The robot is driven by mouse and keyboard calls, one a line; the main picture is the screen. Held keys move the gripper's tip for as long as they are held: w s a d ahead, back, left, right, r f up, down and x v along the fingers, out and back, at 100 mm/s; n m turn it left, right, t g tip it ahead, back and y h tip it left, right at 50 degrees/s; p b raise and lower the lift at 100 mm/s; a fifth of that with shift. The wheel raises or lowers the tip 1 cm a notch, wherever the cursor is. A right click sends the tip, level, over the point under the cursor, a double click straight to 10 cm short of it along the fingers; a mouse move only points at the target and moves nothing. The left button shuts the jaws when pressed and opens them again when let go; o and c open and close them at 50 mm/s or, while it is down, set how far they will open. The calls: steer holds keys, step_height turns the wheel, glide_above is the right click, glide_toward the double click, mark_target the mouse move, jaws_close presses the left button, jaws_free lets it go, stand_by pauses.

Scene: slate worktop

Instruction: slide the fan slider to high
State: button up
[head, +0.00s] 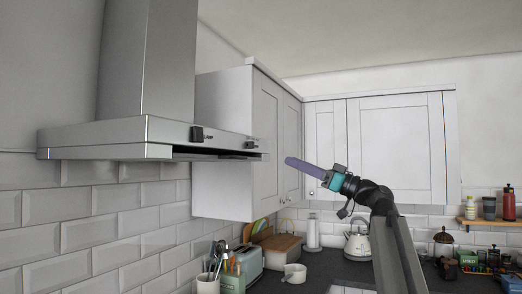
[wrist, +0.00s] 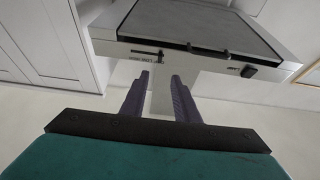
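The fan slider (wrist: 148,53) shows in the wrist view as a thin dark slot with small lettering beside it, on the front strip of the steel range hood (head: 105,132). In the head view it is a small dark mark (head: 250,144) near the right end of that strip. Its exact setting is too small to read. My gripper (head: 290,161) has purple fingers and a teal body and is in the air to the right of the hood, apart from it. In the wrist view my two fingers (wrist: 156,77) are apart with nothing between them, just short of the slider.
A black lamp switch (head: 196,134) sits further left on the hood's strip. White wall cabinets (head: 268,140) stand behind and right of the hood. A toaster (head: 243,264), utensil pot (head: 208,285) and kettle (head: 357,244) are on the worktop below. The air around my gripper is clear.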

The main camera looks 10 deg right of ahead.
steer(key=p, duration=0.4)
glide_toward(251, 145)
steer(key=d+r+x, duration=0.1)
steer(key=x, duration=0.4)
steer(key=shift+w+a+r+p, duration=0.1)
steer(key=shift+w+a+p, duration=0.1)
steer(key=shift+w+a, duration=0.3)
steer(key=shift+w+a+p, duration=0.2)
steer(key=shift+w+a, duration=0.1)
steer(key=shift+a, duration=0.3)
jaws_close()
stand_by(0.6)
